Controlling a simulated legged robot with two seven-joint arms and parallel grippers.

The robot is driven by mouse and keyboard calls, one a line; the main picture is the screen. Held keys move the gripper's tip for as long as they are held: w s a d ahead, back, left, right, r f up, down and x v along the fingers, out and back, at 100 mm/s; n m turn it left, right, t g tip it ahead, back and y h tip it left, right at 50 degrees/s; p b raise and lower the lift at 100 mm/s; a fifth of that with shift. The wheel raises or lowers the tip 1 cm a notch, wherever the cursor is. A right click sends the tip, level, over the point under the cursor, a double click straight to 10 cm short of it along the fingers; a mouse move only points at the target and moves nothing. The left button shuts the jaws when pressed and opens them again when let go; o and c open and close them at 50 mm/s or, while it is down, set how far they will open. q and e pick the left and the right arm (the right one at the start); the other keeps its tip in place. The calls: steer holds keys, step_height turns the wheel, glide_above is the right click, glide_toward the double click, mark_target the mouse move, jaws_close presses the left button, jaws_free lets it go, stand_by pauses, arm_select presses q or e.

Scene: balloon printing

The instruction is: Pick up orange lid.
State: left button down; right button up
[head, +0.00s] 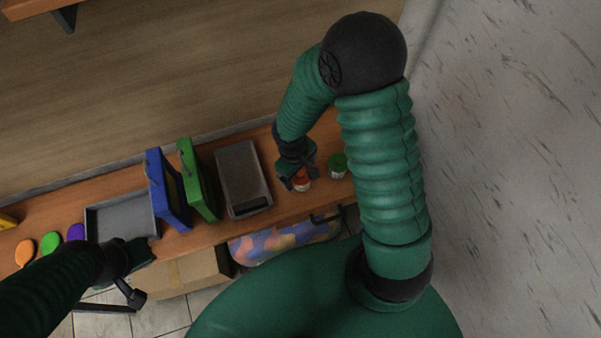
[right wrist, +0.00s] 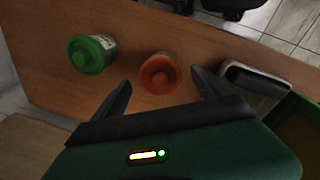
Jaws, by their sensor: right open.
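The orange lid (right wrist: 158,74) tops a small container that stands on the wooden table. In the head view the orange-lidded container (head: 301,181) is partly covered by my right gripper (head: 295,181). In the right wrist view the fingers of my right gripper (right wrist: 163,92) are spread apart, one toward each side of the orange lid, with nothing held. My left gripper (head: 133,290) is at the lower left, near the table's front edge; its fingers are too dark to read.
A green-lidded container (right wrist: 90,55) stands beside the orange one and also shows in the head view (head: 338,165). A grey scale-like device (head: 240,175), green (head: 197,178) and blue (head: 168,188) upright frames, a grey tray (head: 120,217) and coloured discs (head: 51,243) line the table.

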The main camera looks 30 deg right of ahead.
steer(key=shift+r, duration=0.15)
steer(key=c, duration=1.5)
